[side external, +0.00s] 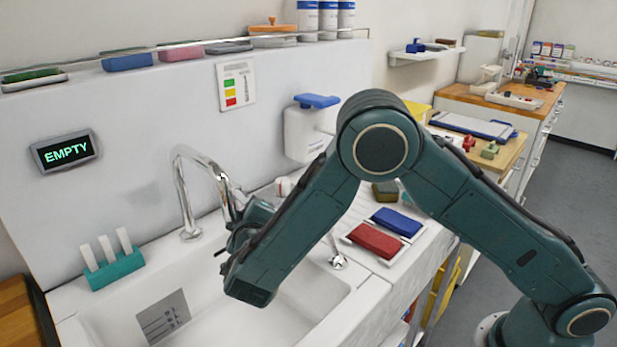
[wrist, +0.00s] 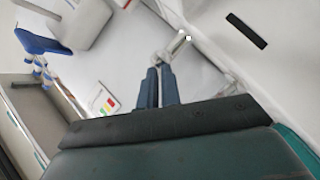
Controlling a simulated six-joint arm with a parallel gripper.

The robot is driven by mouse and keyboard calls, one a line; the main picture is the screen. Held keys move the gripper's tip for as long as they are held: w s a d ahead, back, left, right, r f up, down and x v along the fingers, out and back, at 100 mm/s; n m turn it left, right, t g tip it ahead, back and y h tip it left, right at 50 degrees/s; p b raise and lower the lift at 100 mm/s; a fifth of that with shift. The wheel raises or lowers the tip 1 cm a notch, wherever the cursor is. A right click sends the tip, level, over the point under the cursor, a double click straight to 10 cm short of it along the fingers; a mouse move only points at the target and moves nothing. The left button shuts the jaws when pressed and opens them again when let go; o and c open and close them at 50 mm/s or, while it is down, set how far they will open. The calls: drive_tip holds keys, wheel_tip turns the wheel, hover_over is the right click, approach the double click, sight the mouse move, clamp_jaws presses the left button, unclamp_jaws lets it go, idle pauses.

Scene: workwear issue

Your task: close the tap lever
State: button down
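The chrome tap (side external: 181,190) stands at the back of the white sink, its spout arching toward my gripper. I cannot make out its lever clearly in the side view. My gripper (side external: 228,240) is over the sink, beside the spout's end, partly hidden by my own arm. In the wrist view, my gripper's two dark fingers (wrist: 158,88) lie almost together, with only a thin line between them and nothing visible held. A chrome part of the tap (wrist: 175,47) is just beyond the fingertips; I cannot tell whether they touch it.
The white sink (side external: 335,288) lies below my gripper. A teal holder with white sticks (side external: 116,268) stands on the left rim. A tray with red (side external: 375,240) and blue (side external: 397,221) pads is on the right. A wall display (side external: 66,151) reads "EMPTY".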

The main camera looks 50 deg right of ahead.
drive_tip(key=s+d+r+m+g+y, duration=0.4)
drive_tip(key=s+d+r+g, duration=0.2)
drive_tip(key=s+d+r, duration=0.55)
drive_tip(key=s+d+r+g+y, duration=0.1)
drive_tip(key=s+y, duration=0.1)
drive_tip(key=s, duration=1)
drive_tip(key=s+r+y, duration=0.2)
drive_tip(key=s, duration=1.1)
drive_tip(key=w+a+r+m+y, duration=0.1)
drive_tip(key=w+r+y, duration=0.1)
drive_tip(key=w, duration=1.8)
drive_tip(key=w+d+f+y, duration=0.1)
drive_tip(key=w+f, duration=0.2)
drive_tip(key=w, duration=0.4)
drive_tip(key=w+f+m+y, duration=0.1)
drive_tip(key=w+f, duration=0.2)
drive_tip(key=w, duration=0.4)
drive_tip(key=shift+w+d+f, duration=0.3)
drive_tip(key=shift+d+f, duration=0.05)
